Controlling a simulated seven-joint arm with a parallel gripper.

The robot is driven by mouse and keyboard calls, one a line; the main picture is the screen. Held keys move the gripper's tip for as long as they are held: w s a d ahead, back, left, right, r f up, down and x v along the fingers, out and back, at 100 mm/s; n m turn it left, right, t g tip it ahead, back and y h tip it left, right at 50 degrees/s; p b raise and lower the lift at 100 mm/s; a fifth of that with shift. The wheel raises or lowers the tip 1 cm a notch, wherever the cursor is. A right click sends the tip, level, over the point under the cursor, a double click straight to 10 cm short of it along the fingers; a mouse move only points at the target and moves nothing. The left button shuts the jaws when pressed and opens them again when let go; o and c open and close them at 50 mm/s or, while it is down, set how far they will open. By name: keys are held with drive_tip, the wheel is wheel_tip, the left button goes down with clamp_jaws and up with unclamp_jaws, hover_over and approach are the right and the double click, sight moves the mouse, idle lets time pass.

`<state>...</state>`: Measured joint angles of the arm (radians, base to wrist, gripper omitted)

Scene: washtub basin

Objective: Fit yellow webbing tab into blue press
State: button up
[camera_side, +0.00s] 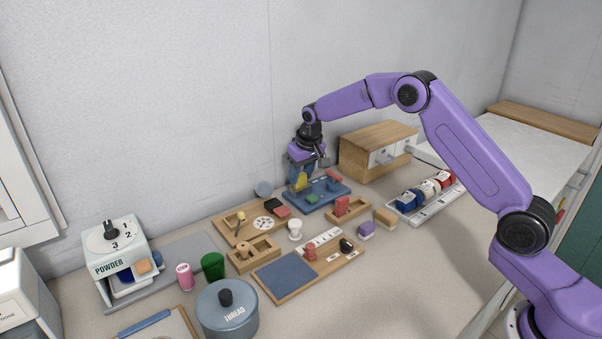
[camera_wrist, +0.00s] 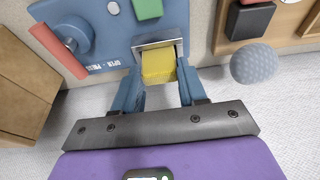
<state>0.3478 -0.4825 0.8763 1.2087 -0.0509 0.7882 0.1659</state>
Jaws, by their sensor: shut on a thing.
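The yellow webbing tab (camera_wrist: 158,66) is between the blue fingers of my gripper (camera_wrist: 158,88) in the wrist view. My gripper is shut on it. The tab's far end meets the silver-edged slot of the blue press (camera_wrist: 107,22); I cannot tell how deep it sits. In the side view the yellow tab (camera_side: 301,182) shows below my gripper (camera_side: 301,174), at the left part of the blue press (camera_side: 327,196). The press carries a green block (camera_wrist: 148,9) and a lever with a red handle (camera_wrist: 58,50).
A wooden box (camera_side: 370,150) stands right of the press. A wooden tray (camera_side: 227,224) with a dark block (camera_wrist: 250,20) lies to its left. A grey round knob (camera_wrist: 254,63) is close to the fingers in the wrist view. A white spool rack (camera_side: 405,212) lies further right.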

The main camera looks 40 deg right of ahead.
drive_tip(key=shift+f, duration=0.15)
drive_tip(key=o, duration=1)
drive_tip(key=v, duration=1.2)
drive_tip(key=shift+r, duration=0.25)
drive_tip(key=s+a+r+n+g, duration=0.1)
drive_tip(key=s+a+n, duration=0.3)
drive_tip(key=s, duration=0.6)
drive_tip(key=s+a+n+g, duration=0.1)
drive_tip(key=s+a+n, duration=0.1)
drive_tip(key=s+a, duration=0.65)
drive_tip(key=s+d+f+n, duration=0.1)
drive_tip(key=s+d+n, duration=0.1)
drive_tip(key=s, duration=0.7)
drive_tip(key=s+d+f+n, duration=0.1)
drive_tip(key=s+d, duration=0.3)
drive_tip(key=s, duration=0.5)
drive_tip(key=s+d+f+n+g, duration=0.1)
drive_tip(key=s+d+f+n, duration=0.1)
drive_tip(key=s, duration=0.8)
drive_tip(key=shift+d+f+n, duration=0.1)
drive_tip(key=shift+d+n, duration=0.5)
drive_tip(key=shift+n, duration=0.2)
